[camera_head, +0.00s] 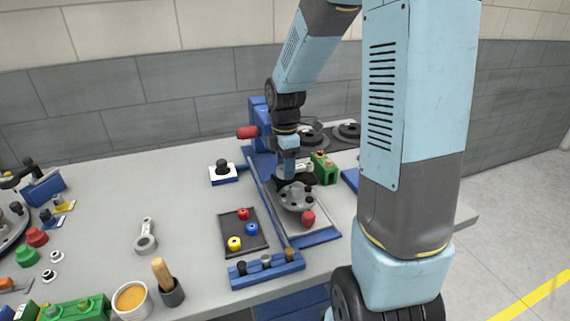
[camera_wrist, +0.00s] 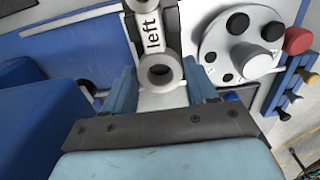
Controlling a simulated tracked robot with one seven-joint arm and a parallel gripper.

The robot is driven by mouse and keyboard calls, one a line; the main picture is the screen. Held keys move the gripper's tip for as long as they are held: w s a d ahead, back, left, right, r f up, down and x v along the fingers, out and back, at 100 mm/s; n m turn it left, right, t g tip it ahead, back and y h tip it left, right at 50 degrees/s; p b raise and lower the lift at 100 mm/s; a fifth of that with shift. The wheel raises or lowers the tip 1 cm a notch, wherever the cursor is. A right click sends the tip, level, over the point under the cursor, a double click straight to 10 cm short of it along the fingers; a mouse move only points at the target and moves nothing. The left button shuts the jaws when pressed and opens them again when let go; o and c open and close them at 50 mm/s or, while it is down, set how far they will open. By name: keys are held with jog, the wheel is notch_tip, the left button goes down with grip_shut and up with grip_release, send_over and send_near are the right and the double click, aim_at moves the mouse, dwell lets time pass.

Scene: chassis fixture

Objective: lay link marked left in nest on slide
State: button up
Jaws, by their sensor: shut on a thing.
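A pale grey link (camera_wrist: 160,72) with the word "left" on a white label is between the fingers of my gripper (camera_wrist: 163,86) in the wrist view. My gripper is shut on the link's near ring end. Dark edges flank the labelled shank; I cannot tell whether the link rests in the nest or is above it. In the head view my gripper (camera_head: 290,178) is low over the blue-framed slide (camera_head: 318,237), behind a round grey plate (camera_head: 297,195) with dark holes, which also shows in the wrist view (camera_wrist: 238,45). The nest is not clearly visible.
A green block (camera_head: 325,170) stands right of my gripper. A red knob (camera_head: 308,218) is at the round plate's front. A dark tray (camera_head: 242,241) with coloured pegs is left of the slide. Another grey link (camera_head: 146,238) lies on the table, with clear surface around it.

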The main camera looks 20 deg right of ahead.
jog(key=shift+f, duration=0.1)
dwell(0.4)
jog(key=shift+f, duration=0.45)
jog(key=shift+f, duration=0.45)
dwell(1.0)
jog(key=o, duration=0.7)
jog(key=shift+r, duration=0.1)
jog(key=shift+r, duration=1.4)
jog(key=shift+o, duration=0.3)
jog(key=o, duration=0.5)
